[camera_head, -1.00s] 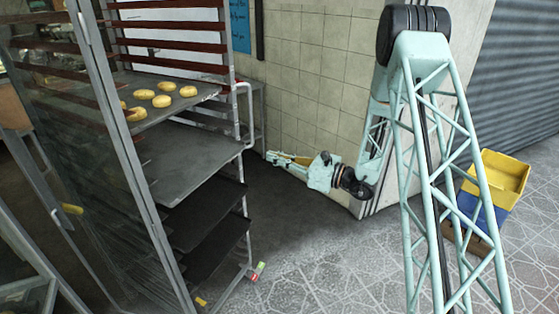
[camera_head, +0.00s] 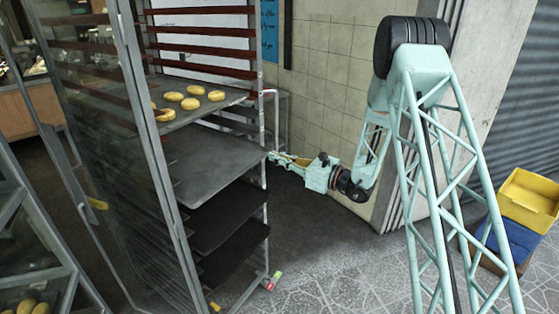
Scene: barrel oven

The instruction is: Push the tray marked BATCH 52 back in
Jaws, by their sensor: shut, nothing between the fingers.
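A rack on the left holds several trays. The upper tray (camera_head: 222,108) carries several round yellow buns. The empty grey tray (camera_head: 212,165) below it sticks out toward the right. Two dark trays (camera_head: 222,215) sit lower. No BATCH 52 marking can be read, so I cannot tell which tray bears it. My gripper (camera_head: 272,157) is shut and empty, pointing left at the rack. Its tip appears beside the right corner of the empty grey tray. I cannot tell whether they touch.
A glass-panelled door frame (camera_head: 150,170) stands in front of the rack's left side. A tiled wall (camera_head: 335,75) is close behind my arm. A yellow bin (camera_head: 530,200) and a blue bin (camera_head: 512,240) stand at the right. The floor in front of the rack is clear.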

